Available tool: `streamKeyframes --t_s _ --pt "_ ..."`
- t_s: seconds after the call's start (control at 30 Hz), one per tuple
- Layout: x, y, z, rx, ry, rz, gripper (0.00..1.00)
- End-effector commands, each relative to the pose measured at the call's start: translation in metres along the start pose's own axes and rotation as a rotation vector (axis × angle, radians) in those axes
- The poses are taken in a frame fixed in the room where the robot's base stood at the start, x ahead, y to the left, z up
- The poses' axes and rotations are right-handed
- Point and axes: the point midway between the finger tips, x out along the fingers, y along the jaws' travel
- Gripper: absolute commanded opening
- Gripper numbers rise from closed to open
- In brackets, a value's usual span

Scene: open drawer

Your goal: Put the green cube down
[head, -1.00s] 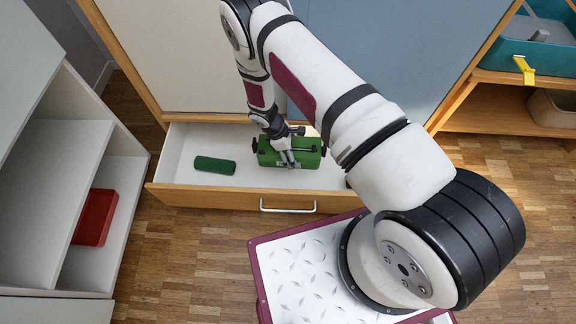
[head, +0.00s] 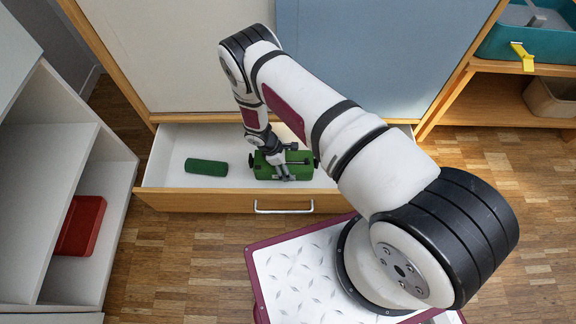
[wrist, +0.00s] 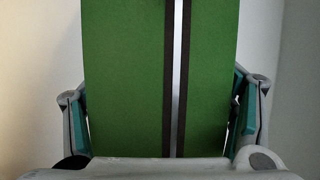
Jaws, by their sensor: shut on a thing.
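The green thing in my grip (head: 297,170) looks like a green box with dark fittings at its ends, longer than a cube. It is inside the open drawer (head: 222,201), right of its middle. My gripper (head: 285,176) reaches down over it and is shut on it. In the wrist view the green box (wrist: 125,80) fills the middle, with two dark strips and a pale line down it, and a finger on each side. I cannot tell whether its underside touches the drawer floor.
The drawer has a metal handle (head: 284,210). A white shelf unit with a red box (head: 80,226) stands at left. A teal bin (head: 515,45) is on the right shelf.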

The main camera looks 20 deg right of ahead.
Motion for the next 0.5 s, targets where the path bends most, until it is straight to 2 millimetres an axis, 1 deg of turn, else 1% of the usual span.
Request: streamKeyframes --t_s 0.17,0.2,0.27,0.3,0.5 --pt "0.0013 0.0003 -0.0005 0.0 0.0 0.001 0.38" --pt "0.0015 0.0 -0.0006 0.0 0.0 0.0 0.81" --pt "0.001 0.0 -0.0004 0.0 0.0 0.0 0.95" --pt "0.001 0.0001 -0.0003 0.0 0.0 0.0 0.98" --pt "0.0009 0.0001 -0.0003 0.0 0.0 0.0 0.98"
